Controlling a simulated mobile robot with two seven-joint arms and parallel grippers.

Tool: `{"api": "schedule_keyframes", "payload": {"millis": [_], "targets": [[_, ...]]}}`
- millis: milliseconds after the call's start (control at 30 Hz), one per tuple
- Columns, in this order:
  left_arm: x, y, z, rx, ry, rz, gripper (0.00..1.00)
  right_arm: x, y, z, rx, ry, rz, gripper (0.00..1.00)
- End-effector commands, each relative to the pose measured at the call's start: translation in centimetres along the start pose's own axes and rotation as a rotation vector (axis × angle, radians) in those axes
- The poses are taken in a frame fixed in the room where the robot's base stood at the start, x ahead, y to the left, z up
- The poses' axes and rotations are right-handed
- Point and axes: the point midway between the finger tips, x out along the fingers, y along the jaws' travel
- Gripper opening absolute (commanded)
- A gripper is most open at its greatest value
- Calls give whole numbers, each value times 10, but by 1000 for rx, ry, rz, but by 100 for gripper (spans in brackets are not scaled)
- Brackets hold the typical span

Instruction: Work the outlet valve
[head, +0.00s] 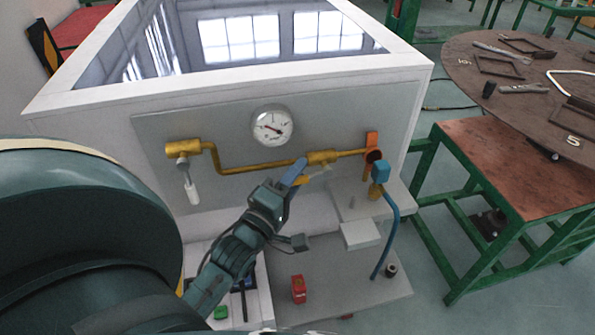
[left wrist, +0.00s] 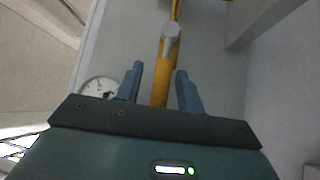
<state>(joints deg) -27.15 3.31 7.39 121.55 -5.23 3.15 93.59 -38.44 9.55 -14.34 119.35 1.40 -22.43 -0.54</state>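A yellow pipe (head: 245,167) runs across the grey front panel of a white-framed box. A yellow valve body (head: 322,157) with a pale handle (head: 320,171) sits on its right part. In the left wrist view the pipe (left wrist: 159,92) leads up to a round grey valve part (left wrist: 171,40). A second valve with a white handle (head: 191,190) hangs down at the pipe's left end. My left gripper (head: 298,173) is just left of the right valve. Its blue fingers (left wrist: 160,80) are apart, with the pipe showing between them. Contact cannot be told. My right gripper is not in view.
A pressure gauge (head: 272,127) is above the pipe. A blue hose (head: 391,235) hangs from a blue connector (head: 381,172) at the right. A small red block (head: 298,289) stands on the lower ledge (head: 345,294). A green-framed table (head: 520,165) is to the right.

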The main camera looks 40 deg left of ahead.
Motion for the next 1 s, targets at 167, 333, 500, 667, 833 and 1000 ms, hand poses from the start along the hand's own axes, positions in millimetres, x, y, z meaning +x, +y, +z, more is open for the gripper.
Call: {"api": "schedule_keyframes", "payload": {"millis": [167, 333, 500, 667, 833, 1000], "targets": [[7, 0, 0, -1, 0, 0, 38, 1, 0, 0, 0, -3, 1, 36], [7, 0, 0, -1, -1, -1, 38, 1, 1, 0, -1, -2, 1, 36], [7, 0, 0, -1, 0, -1, 28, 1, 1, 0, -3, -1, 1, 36], [7, 0, 0, 0, 0, -1, 15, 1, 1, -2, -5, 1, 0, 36], [7, 0, 0, -1, 0, -1, 1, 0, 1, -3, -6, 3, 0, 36], [7, 0, 0, -1, 0, -1, 0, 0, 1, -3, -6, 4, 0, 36]]}}
